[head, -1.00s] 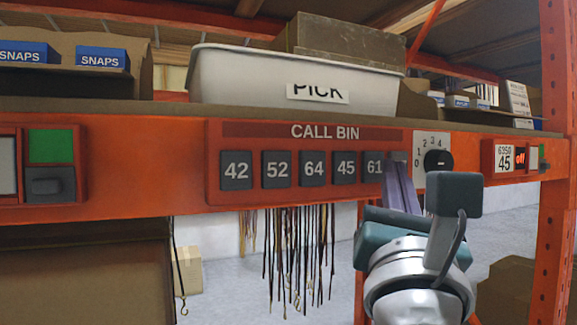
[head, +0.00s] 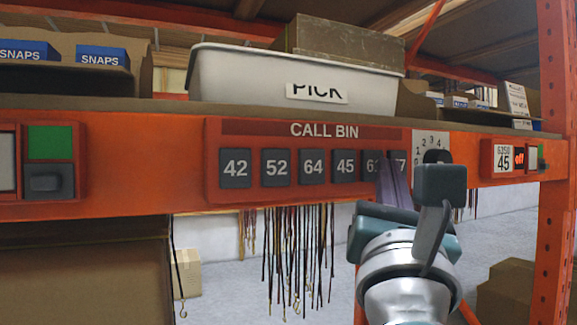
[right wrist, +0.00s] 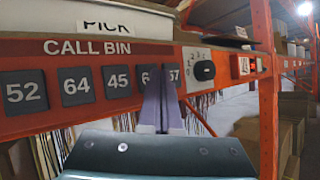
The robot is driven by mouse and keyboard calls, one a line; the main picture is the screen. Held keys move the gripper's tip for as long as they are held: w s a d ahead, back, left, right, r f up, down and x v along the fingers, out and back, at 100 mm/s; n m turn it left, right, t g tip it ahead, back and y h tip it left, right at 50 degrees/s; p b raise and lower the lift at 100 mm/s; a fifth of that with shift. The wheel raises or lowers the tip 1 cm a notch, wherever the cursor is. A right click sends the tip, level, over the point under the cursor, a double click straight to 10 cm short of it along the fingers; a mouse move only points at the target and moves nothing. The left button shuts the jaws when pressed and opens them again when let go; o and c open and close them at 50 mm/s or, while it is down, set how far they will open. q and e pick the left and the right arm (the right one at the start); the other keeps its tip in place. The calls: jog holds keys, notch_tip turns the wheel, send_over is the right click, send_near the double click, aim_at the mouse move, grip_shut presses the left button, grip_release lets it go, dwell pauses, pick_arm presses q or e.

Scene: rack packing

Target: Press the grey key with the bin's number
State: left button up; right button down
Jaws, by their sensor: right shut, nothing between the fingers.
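A red CALL BIN panel (head: 325,192) on the orange beam carries a row of grey keys. The 42 key (head: 236,168), 52 key (head: 276,168), 64 key (head: 313,167) and 45 key (head: 346,166) show fully. The 61 key (head: 370,167) is partly hidden by my right gripper (head: 392,178), as is the last key (head: 401,164), whose number ends in 7. The gripper is shut and empty, its fingers in front of these two keys; contact cannot be told. In the right wrist view the fingers (right wrist: 160,100) also overlap both keys. My left gripper is out of view.
A white PICK bin (head: 240,84) stands on the shelf above. A black knob on a numbered dial (head: 431,143) sits right of the panel. A small label reading 45 (head: 503,159) is beside an "off" display. Cords (head: 300,250) hang below the beam.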

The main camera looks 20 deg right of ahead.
jog(key=shift+w+b, duration=0.3)
jog(key=shift+w, duration=0.15)
dwell(0.4)
jog(key=shift+s, duration=0.85)
jog(key=shift+s, duration=0.1)
jog(key=s, duration=0.4)
jog(key=shift+s+d+p, duration=0.2)
jog(key=shift+s+p, duration=0.15)
jog(key=shift+s, duration=0.05)
dwell(0.6)
